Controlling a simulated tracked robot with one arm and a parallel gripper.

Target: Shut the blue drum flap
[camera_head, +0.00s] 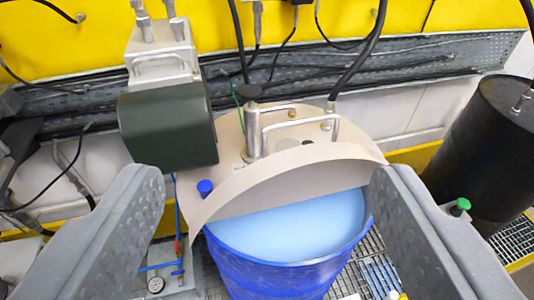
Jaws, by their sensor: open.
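The blue drum (270,272) stands in front of me on a grating, with light blue contents (300,228) showing through its open front. A beige half-round flap (285,182) is tilted up over the drum's opening. It is attached to the beige lid (226,137) behind, which carries a metal handle (304,126). My gripper (265,190) is open and empty, with one grey finger on the left and one on the right. The drum and flap show between the fingers. I cannot tell how far the fingertips are from the flap.
A dark green motor housing (168,128) stands left of the lid. A black drum (485,125) stands at the right. Black cables and a metal cable tray (440,62) run along the back.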

